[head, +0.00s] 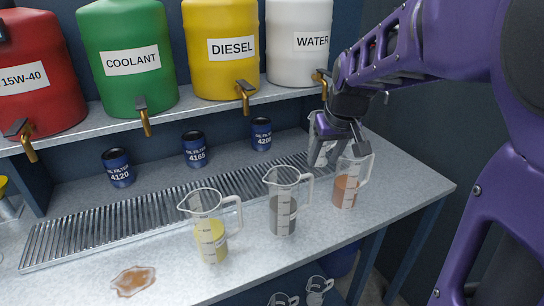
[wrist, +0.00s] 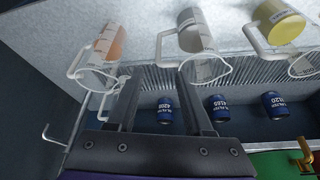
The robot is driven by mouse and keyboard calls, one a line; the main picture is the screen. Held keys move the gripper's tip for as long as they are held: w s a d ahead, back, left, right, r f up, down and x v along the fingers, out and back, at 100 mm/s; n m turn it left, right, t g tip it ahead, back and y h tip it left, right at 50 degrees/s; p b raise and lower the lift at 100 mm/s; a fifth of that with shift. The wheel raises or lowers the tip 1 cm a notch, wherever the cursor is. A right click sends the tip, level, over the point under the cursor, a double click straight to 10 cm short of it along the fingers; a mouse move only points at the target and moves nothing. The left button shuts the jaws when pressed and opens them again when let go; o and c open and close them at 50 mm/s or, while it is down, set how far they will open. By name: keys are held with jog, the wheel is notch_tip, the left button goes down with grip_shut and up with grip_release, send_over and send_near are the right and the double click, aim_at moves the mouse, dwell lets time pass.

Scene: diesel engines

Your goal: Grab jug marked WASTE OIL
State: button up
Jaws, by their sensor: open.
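Three clear jugs stand in a row on the bench: one with yellow liquid (head: 208,235), one with dark grey liquid (head: 283,212), one with orange-brown liquid (head: 346,188). A further jug (head: 318,152) is partly hidden behind my gripper (head: 340,140). I cannot read WASTE OIL on any jug. The wrist view shows the orange-brown jug (wrist: 102,52), the dark grey jug (wrist: 196,40) and the yellow jug (wrist: 280,25), with small unreadable labels on some. My gripper is open and empty, just above and behind the orange-brown jug; its fingers (wrist: 163,100) also show in the wrist view.
Red, green, yellow and white drums with taps stand on the shelf (head: 200,103). Blue oil filters (head: 195,150) stand behind the drain grate (head: 130,215). A brown spill (head: 133,281) lies at the front left. More jugs (head: 317,290) stand below. The bench's right end is clear.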

send_over(311, 193)
jog(key=s, duration=0.2)
notch_tip(311, 193, down, 11)
jog(key=shift+w+r+b, duration=0.15)
jog(key=shift+b, duration=0.25)
jog(key=x, duration=0.4)
jog(key=shift+s+d, duration=0.15)
jog(key=shift+s, duration=0.15)
jog(key=shift+x, duration=0.8)
grip_shut()
jog(key=shift+r, duration=0.1)
